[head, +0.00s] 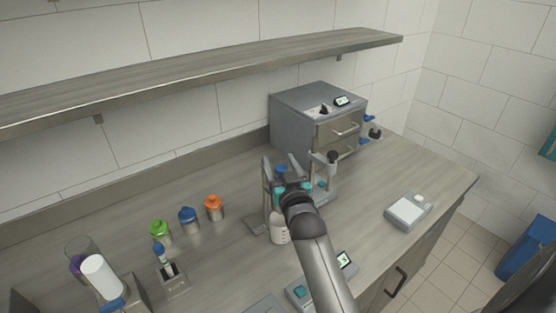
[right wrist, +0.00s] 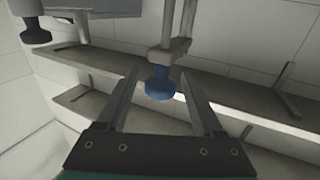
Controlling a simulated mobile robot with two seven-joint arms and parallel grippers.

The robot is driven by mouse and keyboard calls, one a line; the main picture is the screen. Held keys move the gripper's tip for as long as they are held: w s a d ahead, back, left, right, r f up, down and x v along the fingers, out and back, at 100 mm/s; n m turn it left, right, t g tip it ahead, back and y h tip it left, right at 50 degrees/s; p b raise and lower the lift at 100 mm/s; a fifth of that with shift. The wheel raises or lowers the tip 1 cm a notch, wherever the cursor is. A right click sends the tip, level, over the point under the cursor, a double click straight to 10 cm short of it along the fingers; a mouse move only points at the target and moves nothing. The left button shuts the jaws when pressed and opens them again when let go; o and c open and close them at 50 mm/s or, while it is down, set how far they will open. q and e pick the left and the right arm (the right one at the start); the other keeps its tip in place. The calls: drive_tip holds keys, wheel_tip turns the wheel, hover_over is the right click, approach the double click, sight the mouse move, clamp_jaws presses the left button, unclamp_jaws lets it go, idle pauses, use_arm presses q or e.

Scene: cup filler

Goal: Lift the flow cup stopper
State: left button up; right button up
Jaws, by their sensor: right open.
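The flow cup stopper appears as a blue knob (right wrist: 159,84) on a thin metal rod in the right wrist view. In the head view its blue top (head: 281,169) shows just behind my right gripper (head: 291,181). In the wrist view my right gripper (right wrist: 160,73) is open, with one finger on each side of the knob. Gaps show between the knob and both fingers, so no contact is visible. The flow cup stand (head: 266,190) is partly hidden behind my gripper and arm. My left gripper is not in view.
A grey drawer unit (head: 293,119) stands behind the stand. Green (head: 159,229), blue (head: 188,220) and orange (head: 213,208) lidded jars stand to the left. A scale (head: 407,212) sits to the right. A shelf (head: 200,70) overhangs the back. The counter between stand and scale is clear.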

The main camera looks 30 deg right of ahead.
drive_tip(key=shift+x, duration=0.85)
clamp_jaws()
idle(0.9)
